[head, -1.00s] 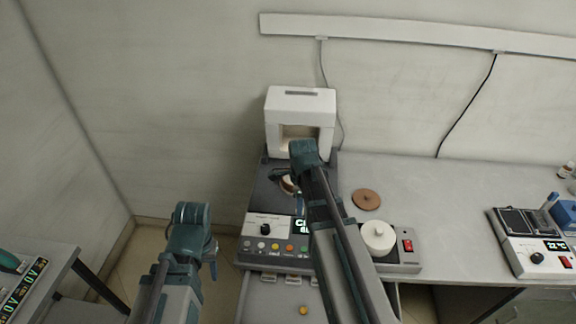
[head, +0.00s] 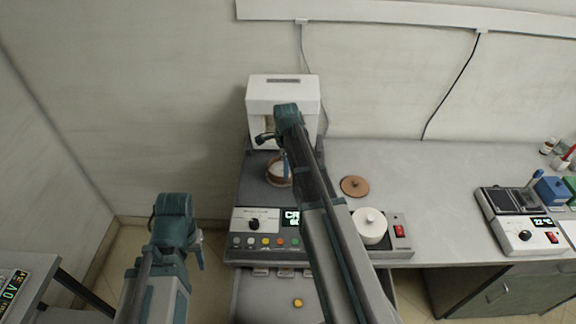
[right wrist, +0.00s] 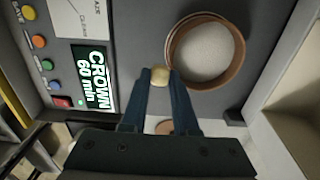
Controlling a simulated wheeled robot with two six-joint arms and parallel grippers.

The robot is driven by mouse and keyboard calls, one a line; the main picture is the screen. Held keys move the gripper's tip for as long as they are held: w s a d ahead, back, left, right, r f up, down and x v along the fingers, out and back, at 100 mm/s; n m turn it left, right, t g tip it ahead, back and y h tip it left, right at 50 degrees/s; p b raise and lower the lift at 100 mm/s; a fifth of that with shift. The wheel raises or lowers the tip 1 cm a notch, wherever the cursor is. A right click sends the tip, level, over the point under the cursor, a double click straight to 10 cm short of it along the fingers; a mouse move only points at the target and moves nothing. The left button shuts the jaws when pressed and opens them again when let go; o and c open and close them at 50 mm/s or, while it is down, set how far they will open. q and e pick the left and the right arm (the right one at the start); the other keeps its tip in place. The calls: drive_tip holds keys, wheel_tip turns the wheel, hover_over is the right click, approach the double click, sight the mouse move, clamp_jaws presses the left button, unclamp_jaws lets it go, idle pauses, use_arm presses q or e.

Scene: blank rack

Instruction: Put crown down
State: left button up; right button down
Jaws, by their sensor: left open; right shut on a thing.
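The crown (right wrist: 159,75) is a small cream-coloured piece between my right fingertips. In the right wrist view my right gripper (right wrist: 160,80) is shut on it, beside the rim of a round brown dish (right wrist: 231,72) with white granular filling. The crown appears just outside the dish in that view; I cannot tell its height above the dark deck. In the head view the dish (head: 278,181) sits before the white furnace, partly behind my right gripper (head: 284,160), and the crown is not discernible. My left gripper (head: 199,256) is open and empty at lower left, away from the bench.
The white furnace (head: 284,88) stands behind the dish. Its control panel (head: 257,226) reads "CROWN 60 min" in the right wrist view (right wrist: 94,78). A brown disc (head: 355,187) and a white lidded pot (head: 369,226) are to the right.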

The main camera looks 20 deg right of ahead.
drive_tip(key=w+d, duration=0.2)
drive_tip(key=w, duration=0.1)
drive_tip(key=w+d, duration=0.1)
drive_tip(key=w, duration=0.1)
drive_tip(key=shift+w+f, duration=0.15)
drive_tip(key=shift+f, duration=0.15)
drive_tip(key=f+b, duration=0.3)
drive_tip(key=shift+w+d, duration=0.2)
drive_tip(key=shift+w, duration=0.1)
drive_tip(key=shift+f+b, duration=0.3)
drive_tip(key=shift+b, duration=0.2)
drive_tip(key=shift+f, duration=0.15)
drive_tip(key=c, duration=0.7)
unclamp_jaws()
